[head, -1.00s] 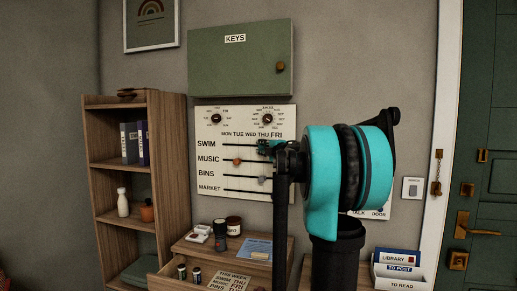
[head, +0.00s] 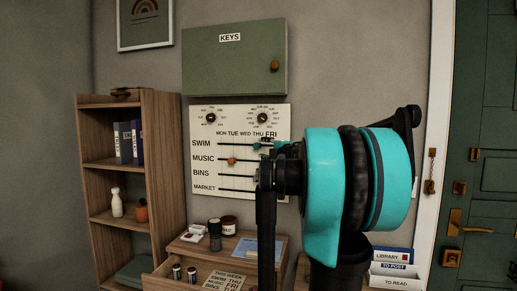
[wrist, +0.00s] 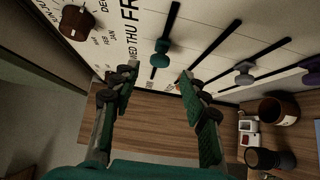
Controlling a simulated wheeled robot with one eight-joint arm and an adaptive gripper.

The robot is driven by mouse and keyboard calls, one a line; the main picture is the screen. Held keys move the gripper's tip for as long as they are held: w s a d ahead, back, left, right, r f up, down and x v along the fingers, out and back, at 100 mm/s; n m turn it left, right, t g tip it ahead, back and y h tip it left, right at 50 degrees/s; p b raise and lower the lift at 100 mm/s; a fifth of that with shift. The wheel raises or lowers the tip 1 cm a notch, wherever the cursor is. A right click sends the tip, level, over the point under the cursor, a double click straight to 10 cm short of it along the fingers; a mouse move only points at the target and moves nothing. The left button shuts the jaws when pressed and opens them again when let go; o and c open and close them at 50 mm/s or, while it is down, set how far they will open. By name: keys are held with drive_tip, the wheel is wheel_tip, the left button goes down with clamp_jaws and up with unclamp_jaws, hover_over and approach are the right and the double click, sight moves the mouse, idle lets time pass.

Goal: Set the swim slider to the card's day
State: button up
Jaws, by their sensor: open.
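The swim slider's teal knob (wrist: 162,47) sits on its black track on the white board (wrist: 210,10), roughly level with THU in the wrist view. It is small in the head view (head: 256,145). My gripper (wrist: 157,76) is open and empty. Its fingertips stand either side of the track's end, short of the knob, with no contact visible. In the head view, my wrist hides the fingers' detail and part of the board. A card (head: 224,283) headed THIS WEEK lies in the open drawer. Its MUSIC and BINS lines show partly, and the swim line is not readable.
The orange music knob (head: 231,161) is just below the swim track. The grey bins knob (wrist: 243,75) and purple market knob (wrist: 312,79) are farther right in the wrist view. The green key cabinet (head: 235,58) hangs above; jars (head: 229,225) stand on the dresser below.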

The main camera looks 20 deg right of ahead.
drive_tip(key=v, duration=0.5)
drive_tip(key=shift+s, duration=0.1)
idle(0.3)
